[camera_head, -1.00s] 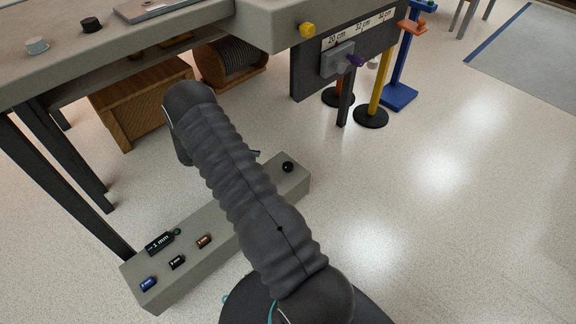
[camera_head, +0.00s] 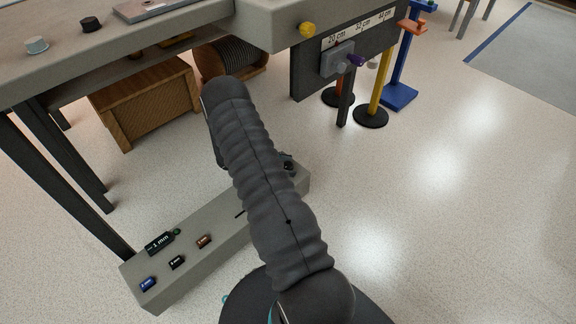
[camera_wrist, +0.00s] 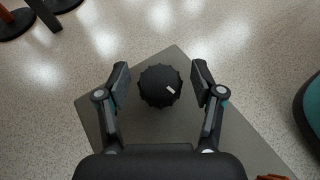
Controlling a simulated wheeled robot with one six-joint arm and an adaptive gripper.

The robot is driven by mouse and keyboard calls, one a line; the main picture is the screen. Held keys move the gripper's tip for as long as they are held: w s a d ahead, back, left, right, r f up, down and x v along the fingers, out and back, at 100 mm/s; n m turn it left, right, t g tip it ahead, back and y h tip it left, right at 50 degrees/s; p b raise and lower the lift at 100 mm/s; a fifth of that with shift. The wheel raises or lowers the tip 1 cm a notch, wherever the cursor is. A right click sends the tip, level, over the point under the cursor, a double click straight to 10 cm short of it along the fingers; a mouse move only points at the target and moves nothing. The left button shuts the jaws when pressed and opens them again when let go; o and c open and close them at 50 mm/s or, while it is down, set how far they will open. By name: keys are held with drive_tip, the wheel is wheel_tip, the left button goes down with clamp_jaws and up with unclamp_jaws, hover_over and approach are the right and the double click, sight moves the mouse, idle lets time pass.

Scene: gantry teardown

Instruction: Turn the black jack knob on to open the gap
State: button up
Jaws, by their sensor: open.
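The black jack knob (camera_wrist: 160,86) is round and ridged, with a short white mark near its right side. It sits at the end of a long grey beam (camera_head: 190,262) low over the floor. In the wrist view my gripper (camera_wrist: 160,76) is open, one finger on each side of the knob with a clear space at both sides. In the head view the knob (camera_head: 288,166) is partly hidden by my gripper and arm. I cannot tell how far above the knob the fingertips are.
A 1 mm gauge (camera_head: 160,243) and small blue, black and copper pieces lie on the beam's near end. The workbench (camera_head: 190,40) stands behind with dark legs and a wooden crate (camera_head: 145,100) below.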

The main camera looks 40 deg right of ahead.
drive_tip(key=c, duration=1.2)
drive_tip(key=shift+o, duration=0.2)
drive_tip(key=shift+d+f+m+g+b, duration=0.1)
drive_tip(key=shift+f+m+g+b, duration=0.05)
drive_tip(key=shift+m+g+b, duration=0.4)
drive_tip(key=shift+f+m+g+y+b, duration=0.1)
drive_tip(key=shift+m+g+y+b, duration=0.7)
drive_tip(key=shift+b, duration=0.3)
drive_tip(key=shift+r+m+g+y+b, duration=0.25)
drive_tip(key=shift+m+g+y+b, duration=0.4)
drive_tip(key=shift+m+g+y, duration=0.35)
drive_tip(key=o, duration=1.2)
drive_tip(key=shift+c, duration=0.2)
drive_tip(key=shift+t, duration=0.25)
